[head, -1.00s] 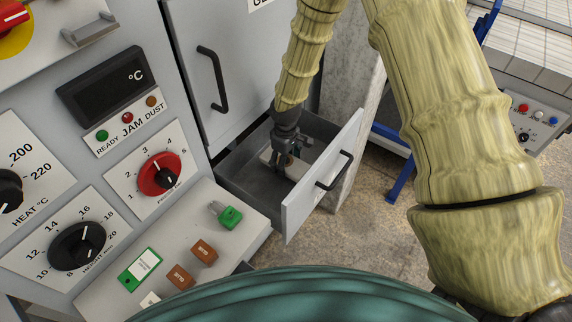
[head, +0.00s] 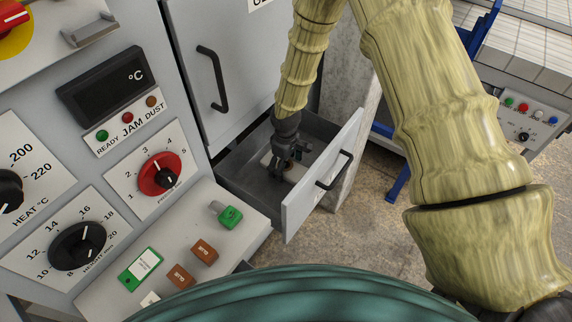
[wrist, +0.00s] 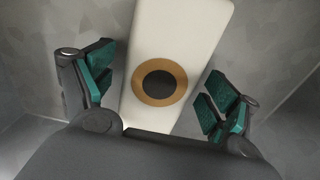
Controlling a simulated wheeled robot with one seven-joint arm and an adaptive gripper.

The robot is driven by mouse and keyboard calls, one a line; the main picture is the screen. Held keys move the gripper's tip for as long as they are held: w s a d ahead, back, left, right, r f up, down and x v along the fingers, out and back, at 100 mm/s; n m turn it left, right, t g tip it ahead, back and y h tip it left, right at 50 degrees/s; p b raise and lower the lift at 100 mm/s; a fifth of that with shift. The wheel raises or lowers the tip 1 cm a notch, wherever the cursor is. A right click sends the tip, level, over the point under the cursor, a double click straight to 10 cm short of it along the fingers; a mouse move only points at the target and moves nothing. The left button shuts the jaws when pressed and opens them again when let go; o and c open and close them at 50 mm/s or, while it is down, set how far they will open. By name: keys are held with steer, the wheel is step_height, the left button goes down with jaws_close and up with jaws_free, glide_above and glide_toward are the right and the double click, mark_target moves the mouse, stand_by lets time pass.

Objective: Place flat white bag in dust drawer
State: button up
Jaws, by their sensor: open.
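The flat white bag (wrist: 185,30) lies inside the open dust drawer (head: 245,188). It is a pale, flat oblong with a brown ring around a dark round centre. My gripper (wrist: 155,90) reaches down into the drawer, open, with its green-padded fingers on either side of the bag. A gap shows between the pads and the bag's edges. In the head view my gripper (head: 283,172) hides most of the bag. The near end of the bag is hidden behind my gripper's body in the wrist view.
The drawer's front panel (head: 322,175) with a dark handle stands pulled out to the right. A closed cabinet door (head: 215,75) is above the drawer. The control panel (head: 130,130) is at the left. Drawer walls surround my gripper closely.

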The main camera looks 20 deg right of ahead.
step_height(320, 180, up, 12)
steer(key=shift+r+b, duration=0.15)
steer(key=shift+b, duration=0.25)
stand_by(0.4)
steer(key=shift+c, duration=0.5)
stand_by(0.8)
